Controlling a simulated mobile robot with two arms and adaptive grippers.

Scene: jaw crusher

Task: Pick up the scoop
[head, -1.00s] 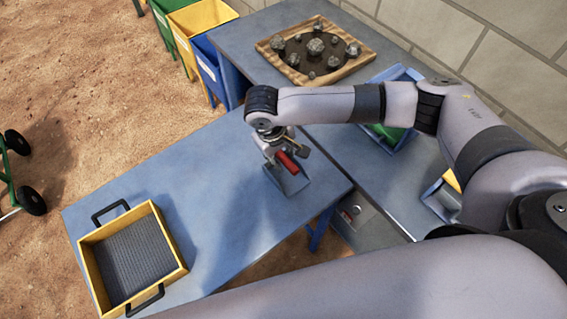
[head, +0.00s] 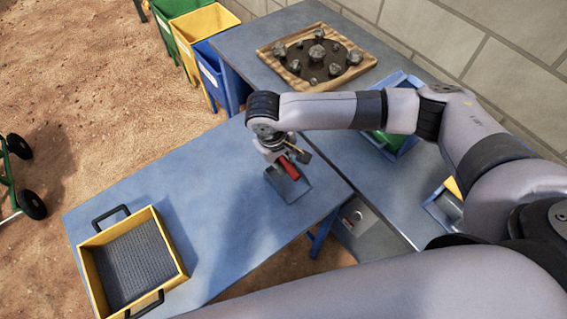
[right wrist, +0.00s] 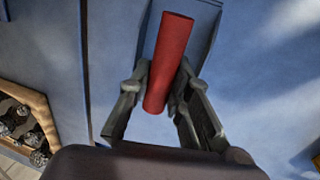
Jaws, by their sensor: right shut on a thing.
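The scoop (head: 294,189) has a grey metal pan and a red handle, and it is at the right part of the blue table in the head view. My right gripper (head: 282,159) is above it and shut on the red handle. In the right wrist view, the red handle (right wrist: 170,62) stands between the two dark fingers (right wrist: 158,98) of this gripper. The scoop's pan (right wrist: 204,18) is partly hidden behind the handle there. I cannot tell whether the pan touches the table. My left gripper is not in view.
A yellow sieve box (head: 173,283) with black handles stands at the left end of the blue table (head: 215,215). A wooden tray (head: 290,77) with several rocks is on the back table. Blue, yellow and green bins (head: 212,75) stand behind. The table's middle is clear.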

